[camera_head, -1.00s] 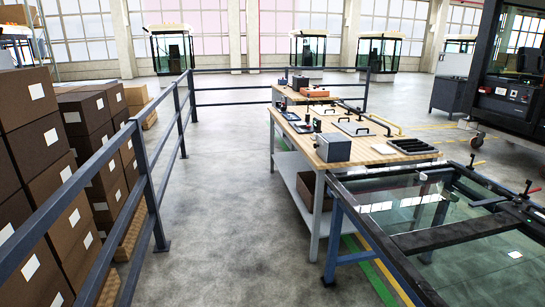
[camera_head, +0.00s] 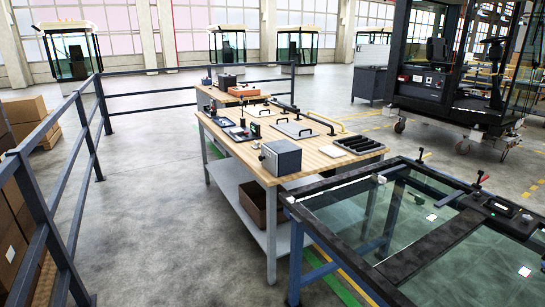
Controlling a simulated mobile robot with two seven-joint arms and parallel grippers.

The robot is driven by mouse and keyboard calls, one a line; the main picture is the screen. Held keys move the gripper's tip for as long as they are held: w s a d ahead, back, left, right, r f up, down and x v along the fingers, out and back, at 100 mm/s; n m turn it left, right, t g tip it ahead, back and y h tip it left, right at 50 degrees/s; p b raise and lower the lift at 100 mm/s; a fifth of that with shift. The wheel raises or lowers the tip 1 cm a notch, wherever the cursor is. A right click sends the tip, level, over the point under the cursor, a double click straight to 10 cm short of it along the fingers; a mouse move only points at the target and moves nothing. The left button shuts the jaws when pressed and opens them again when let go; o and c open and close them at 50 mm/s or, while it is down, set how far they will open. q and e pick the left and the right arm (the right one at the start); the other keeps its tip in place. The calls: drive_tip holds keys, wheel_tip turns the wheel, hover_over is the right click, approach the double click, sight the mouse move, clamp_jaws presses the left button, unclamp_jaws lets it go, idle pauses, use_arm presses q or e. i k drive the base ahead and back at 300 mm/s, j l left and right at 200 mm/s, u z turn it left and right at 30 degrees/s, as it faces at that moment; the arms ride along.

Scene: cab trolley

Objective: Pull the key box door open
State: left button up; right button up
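A grey box (camera_head: 281,157) stands on the near corner of the wooden workbench (camera_head: 227,142). A small knob shows on its left face, and it looks closed. Another grey box (camera_head: 224,81) sits on the smaller table behind. I cannot tell for sure which of them is the key box, and no open door shows on either. Neither of my grippers is in view.
A glass-topped frame (camera_head: 345,207) fills the lower right. Blue-grey railings (camera_head: 69,187) and stacked cartons (camera_head: 15,235) line the left. A dark cab on a wheeled trolley (camera_head: 440,90) stands at the back right. Floor (camera_head: 165,215) between railing and workbench is clear.

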sight(268, 158)
drive_tip(key=i+j+z, duration=0.3)
drive_tip(key=i+j, duration=0.25)
drive_tip(key=i, duration=0.25)
drive_tip(key=i+j+z, duration=0.25)
drive_tip(key=i+j, duration=0.5)
drive_tip(key=i+j+z, duration=0.3)
drive_tip(key=i+j, duration=0.35)
drive_tip(key=j, duration=0.2)
